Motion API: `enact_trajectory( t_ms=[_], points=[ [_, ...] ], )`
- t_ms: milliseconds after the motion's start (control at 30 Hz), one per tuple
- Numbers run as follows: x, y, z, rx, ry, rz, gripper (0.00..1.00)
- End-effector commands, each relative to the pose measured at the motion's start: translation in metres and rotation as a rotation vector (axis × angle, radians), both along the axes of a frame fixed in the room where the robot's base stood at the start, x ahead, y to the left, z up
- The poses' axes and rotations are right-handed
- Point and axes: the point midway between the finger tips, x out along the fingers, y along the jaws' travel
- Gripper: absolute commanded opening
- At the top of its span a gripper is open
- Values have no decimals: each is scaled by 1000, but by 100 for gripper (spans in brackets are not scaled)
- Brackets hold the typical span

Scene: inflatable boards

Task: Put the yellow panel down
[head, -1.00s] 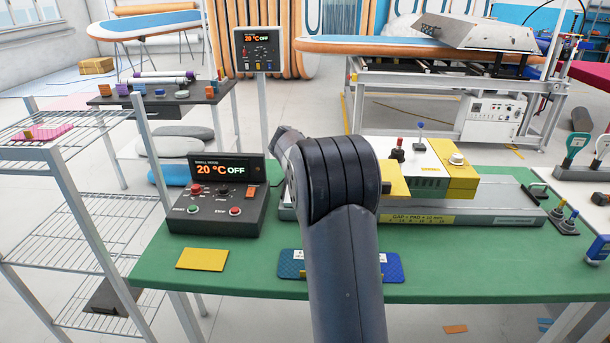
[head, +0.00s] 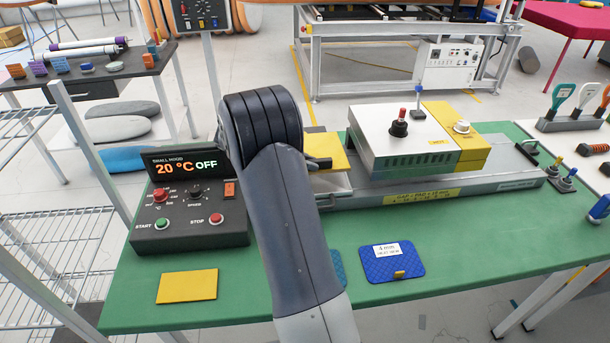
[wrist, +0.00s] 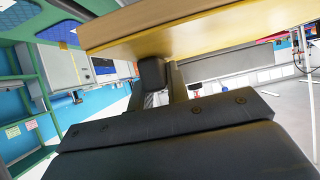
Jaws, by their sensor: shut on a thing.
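The yellow panel (head: 326,150) is in my gripper (head: 318,164), left of the white machine box (head: 402,135) and above the left part of the grey rail bed. In the wrist view the panel (wrist: 200,32) spans the top of the picture, close in front of the dark fingers (wrist: 153,72). My gripper is shut on it. My arm hides much of the gripper and the panel's left side in the head view. A pale surface (head: 330,182) shows just below the panel; I cannot tell whether they touch. Another yellow panel (head: 187,286) lies flat on the green table.
The control box (head: 190,205) reading 20 °C OFF stands left on the green table (head: 450,250). A blue pad (head: 392,260) lies at the front; another is partly behind my arm. A yellow block (head: 457,135) adjoins the white box. The table's right front is clear.

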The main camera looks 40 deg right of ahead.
Motion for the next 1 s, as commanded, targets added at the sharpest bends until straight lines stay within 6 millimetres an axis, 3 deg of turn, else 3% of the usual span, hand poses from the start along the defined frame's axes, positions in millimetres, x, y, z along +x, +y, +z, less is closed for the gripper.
enact_trajectory(
  t_ms=[100, 533, 933, 967, 1000],
  points=[
    [0, 0, -18, -1, 2, 0, 0],
    [0, 0, -63, -2, 1, 0, 0],
    [0, 0, -69, -2, -2, -1, 0],
    [0, 0, -69, -1, -2, 0, 17],
    [0, 0, -68, -1, -1, 0, 20]
  ],
)
